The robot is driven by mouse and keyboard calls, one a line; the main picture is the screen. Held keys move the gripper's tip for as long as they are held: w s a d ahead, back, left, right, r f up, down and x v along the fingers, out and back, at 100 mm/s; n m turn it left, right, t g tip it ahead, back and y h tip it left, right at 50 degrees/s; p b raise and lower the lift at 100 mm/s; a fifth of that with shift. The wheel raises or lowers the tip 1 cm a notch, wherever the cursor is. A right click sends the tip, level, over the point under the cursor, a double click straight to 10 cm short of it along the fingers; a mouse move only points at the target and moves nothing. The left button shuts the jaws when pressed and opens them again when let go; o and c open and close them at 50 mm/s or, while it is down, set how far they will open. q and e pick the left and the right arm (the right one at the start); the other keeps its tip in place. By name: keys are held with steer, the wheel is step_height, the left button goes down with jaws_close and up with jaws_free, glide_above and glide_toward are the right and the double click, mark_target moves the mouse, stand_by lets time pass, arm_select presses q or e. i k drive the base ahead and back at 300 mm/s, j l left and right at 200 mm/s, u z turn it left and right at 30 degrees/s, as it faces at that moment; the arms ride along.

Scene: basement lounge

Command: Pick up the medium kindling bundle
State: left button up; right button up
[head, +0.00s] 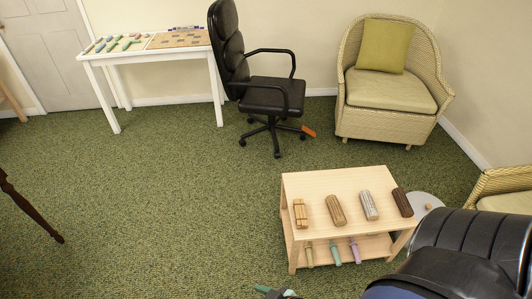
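Several bundle-like pieces stand in a row on top of a low light-wood table (345,182) at the right of the head view. From left to right they are a pale block-like bundle with a band (300,213), a tan-brown roll (336,210), a grey-beige roll (369,205) and a dark brown roll (402,202). They look alike in size, and I cannot tell which one is the medium kindling bundle.
The table's lower shelf holds small green, teal and purple items (335,253). A black office chair (268,95), wicker armchair (390,92) and white desk (91,60) stand behind. Green carpet (160,200) is open at left.

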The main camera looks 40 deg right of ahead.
mark_target(300, 214)
steer(key=i+j+z, duration=0.15)
steer(key=i, duration=0.5)
steer(key=i+j+z, duration=0.15)
steer(key=i, duration=0.45)
steer(key=i+z, duration=0.2)
steer(key=z, duration=0.25)
steer(key=i+z, duration=0.2)
steer(key=z, duration=0.25)
steer(key=i+j+z, duration=0.1)
steer(key=z, duration=0.4)
steer(key=i+z, duration=0.2)
steer(key=z, duration=0.2)
steer(key=i+j+z, duration=0.15)
steer(key=z, duration=0.3)
steer(key=i+j+z, duration=0.25)
steer(key=z, duration=0.15)
steer(key=i+j+z, duration=0.4)
steer(key=z, duration=0.25)
